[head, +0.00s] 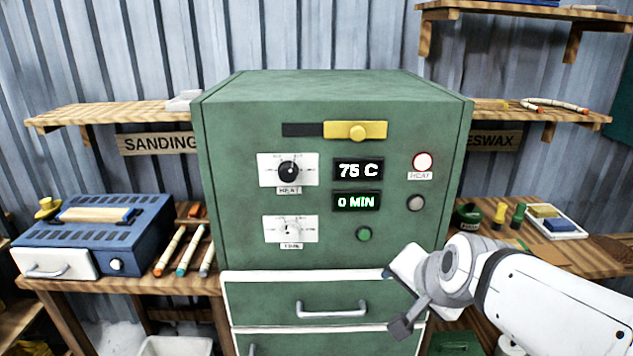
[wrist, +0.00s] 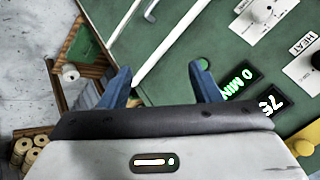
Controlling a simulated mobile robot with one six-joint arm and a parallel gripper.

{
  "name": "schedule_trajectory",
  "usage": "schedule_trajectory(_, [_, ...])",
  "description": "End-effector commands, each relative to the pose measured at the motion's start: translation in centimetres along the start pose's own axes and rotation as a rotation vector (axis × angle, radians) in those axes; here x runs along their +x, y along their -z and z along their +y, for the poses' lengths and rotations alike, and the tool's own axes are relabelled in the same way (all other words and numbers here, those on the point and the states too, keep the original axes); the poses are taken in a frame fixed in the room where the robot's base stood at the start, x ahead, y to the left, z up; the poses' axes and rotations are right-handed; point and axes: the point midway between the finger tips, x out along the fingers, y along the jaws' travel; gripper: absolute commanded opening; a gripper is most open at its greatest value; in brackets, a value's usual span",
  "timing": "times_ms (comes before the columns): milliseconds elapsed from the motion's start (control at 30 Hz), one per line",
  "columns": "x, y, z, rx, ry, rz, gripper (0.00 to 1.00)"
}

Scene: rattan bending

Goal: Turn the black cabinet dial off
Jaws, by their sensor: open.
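The black dial (head: 289,171) is on a white plate labelled HEAT, upper left on the front of the green cabinet (head: 330,95). Its pointer setting is too small to read.
A white dial (head: 290,229) sits below the black one. Displays read 75 C (head: 358,169) and 0 MIN (head: 357,202). A yellow slider (head: 355,131), a white lamp (head: 423,163) and a green button (head: 364,234) are nearby. A drawer handle (head: 332,309) sticks out below.

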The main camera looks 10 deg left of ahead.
Motion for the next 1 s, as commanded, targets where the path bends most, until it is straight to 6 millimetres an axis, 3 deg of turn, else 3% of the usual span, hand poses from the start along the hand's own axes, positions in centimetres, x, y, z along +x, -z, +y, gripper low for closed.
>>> schedule_trajectory(33, [1.6,0.0,-3.4,0.133,0.096,0.027,0.57])
schedule_trajectory(200, [3.8,0.8,-13.7,0.684,0.419,0.071,0.57])
schedule_trajectory(300, [4.2,0.4,-18.8,1.014,0.606,0.033,0.57])
schedule_trajectory(400, [4.3,-0.2,-22.2,1.328,0.754,-0.019,0.57])
schedule_trajectory(500, [4.3,-1.0,-24.4,1.578,0.873,-0.072,0.57])
schedule_trajectory(700, [4.0,-2.0,-26.1,1.855,1.006,-0.138,0.57])
schedule_trajectory(1000, [5.9,0.1,-27.9,1.902,1.029,-0.144,0.57])
